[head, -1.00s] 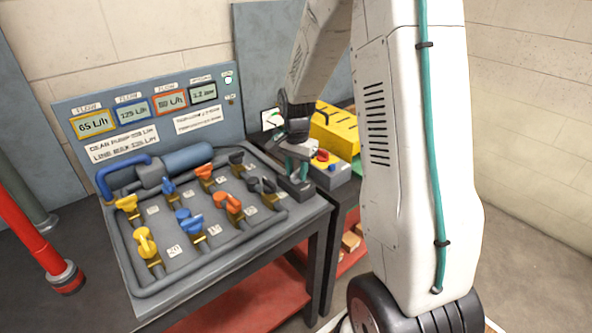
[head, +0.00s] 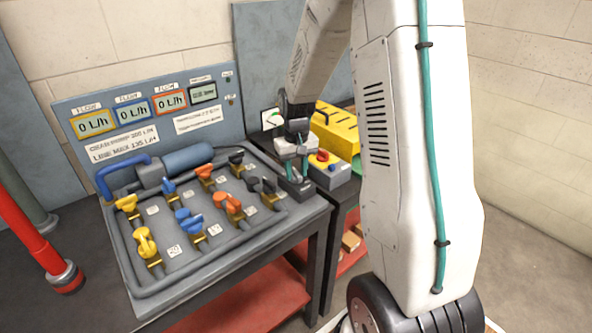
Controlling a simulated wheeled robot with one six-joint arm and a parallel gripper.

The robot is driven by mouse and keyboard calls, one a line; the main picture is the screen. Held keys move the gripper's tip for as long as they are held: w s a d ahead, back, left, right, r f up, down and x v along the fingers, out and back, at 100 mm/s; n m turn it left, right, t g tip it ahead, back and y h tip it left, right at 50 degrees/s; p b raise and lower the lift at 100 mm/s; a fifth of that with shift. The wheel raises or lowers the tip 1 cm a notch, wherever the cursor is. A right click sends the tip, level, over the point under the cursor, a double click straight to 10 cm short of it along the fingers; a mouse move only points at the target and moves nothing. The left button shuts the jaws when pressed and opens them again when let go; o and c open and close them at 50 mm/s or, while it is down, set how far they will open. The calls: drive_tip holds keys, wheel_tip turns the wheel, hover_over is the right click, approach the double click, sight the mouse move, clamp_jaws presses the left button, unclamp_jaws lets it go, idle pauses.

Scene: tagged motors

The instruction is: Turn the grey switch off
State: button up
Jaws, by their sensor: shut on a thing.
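The grey switch (head: 297,188) is a dark grey unit at the right end of the grey pump panel (head: 140,290), near the bench's right edge. My gripper (head: 298,172) points down onto it from above and is shut on its upper part. The fingers and wrist hide most of the handle, so its exact angle is hard to see. The lamp (head: 228,80) at the board's upper right looks dark.
Yellow, blue, orange and dark valve handles stand on the panel left of my gripper; the dark ones (head: 262,186) are closest. A red pipe (head: 30,232) stands at far left.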

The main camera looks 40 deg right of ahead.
sight(296, 171)
drive_tip(key=shift+n, duration=1.7)
drive_tip(key=o, duration=1)
drive_tip(key=shift+c, duration=0.2)
drive_tip(key=shift+r, duration=0.1)
wheel_tip(296, 171, up, 8)
drive_tip(key=shift+f, duration=0.15)
